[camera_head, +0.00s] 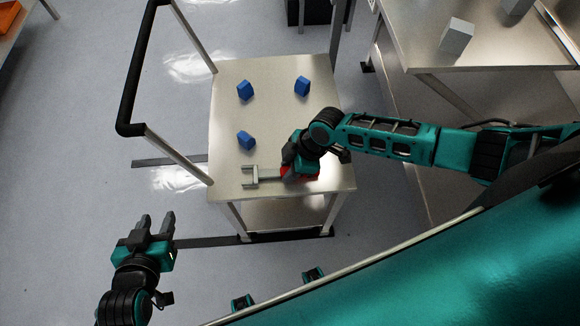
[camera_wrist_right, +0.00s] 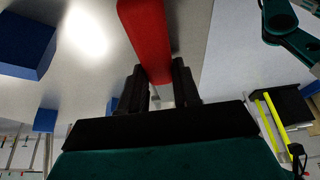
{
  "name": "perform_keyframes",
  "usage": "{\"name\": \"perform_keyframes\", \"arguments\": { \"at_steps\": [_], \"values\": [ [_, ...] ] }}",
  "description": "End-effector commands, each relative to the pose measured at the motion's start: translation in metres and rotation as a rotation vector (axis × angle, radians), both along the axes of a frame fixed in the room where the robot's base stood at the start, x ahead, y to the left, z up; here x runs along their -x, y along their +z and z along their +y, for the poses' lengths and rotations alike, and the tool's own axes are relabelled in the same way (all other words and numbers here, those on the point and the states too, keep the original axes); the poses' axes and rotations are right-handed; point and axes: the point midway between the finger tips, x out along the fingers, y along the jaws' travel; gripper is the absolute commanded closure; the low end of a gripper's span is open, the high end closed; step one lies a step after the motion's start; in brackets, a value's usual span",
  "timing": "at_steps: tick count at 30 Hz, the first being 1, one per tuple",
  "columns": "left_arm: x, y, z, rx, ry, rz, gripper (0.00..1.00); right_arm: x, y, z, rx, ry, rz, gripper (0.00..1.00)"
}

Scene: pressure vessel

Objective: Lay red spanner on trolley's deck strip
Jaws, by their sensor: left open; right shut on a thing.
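The red spanner has a grey forked jaw (camera_head: 252,176) pointing left and a red handle (camera_head: 312,171) in the head view. My right gripper (camera_head: 298,168) is shut on it, over the near part of the trolley's deck (camera_head: 225,120). In the right wrist view the red handle (camera_wrist_right: 147,40) runs up from between the fingers of my right gripper (camera_wrist_right: 158,80). I cannot tell whether the spanner touches the deck. My left gripper (camera_head: 154,224) is open and empty, left of the trolley and over the floor.
Blue blocks stand on the deck at back left (camera_head: 245,90), back right (camera_head: 302,86) and middle left (camera_head: 246,140). The trolley's black handle (camera_head: 140,70) rises on the left. A metal table (camera_head: 420,40) with a grey block (camera_head: 456,36) stands at right.

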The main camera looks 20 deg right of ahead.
Motion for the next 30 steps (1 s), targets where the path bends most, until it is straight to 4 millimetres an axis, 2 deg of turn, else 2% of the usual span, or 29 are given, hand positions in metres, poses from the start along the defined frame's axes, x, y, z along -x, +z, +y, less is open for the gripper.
{"name": "perform_keyframes", "arguments": {
  "at_steps": [10, 11, 18, 26, 30],
  "values": [
    [-0.003, -0.002, 0.0, 0.0, 0.0, -0.005, 0.57, -0.001, -0.003, 0.0, -0.001, 0.0, -0.001, 1.0],
    [-0.002, -0.001, 0.0, 0.0, 0.0, -0.005, 0.57, 0.0, -0.002, 0.0, 0.0, 0.0, 0.0, 0.66],
    [-0.002, -0.001, 0.0, 0.0, 0.0, -0.005, 0.57, 0.0, -0.002, 0.0, 0.0, 0.0, 0.0, 0.43],
    [-0.001, 0.0, 0.0, 0.0, 0.0, -0.002, 0.57, 0.0, 0.0, 0.0, 0.0, 0.0, 0.0, 0.43],
    [0.001, 0.004, 0.0, 0.0, 0.0, 0.001, 0.57, 0.0, 0.011, -0.004, 0.0, 0.001, -0.002, 0.43]
  ]
}}
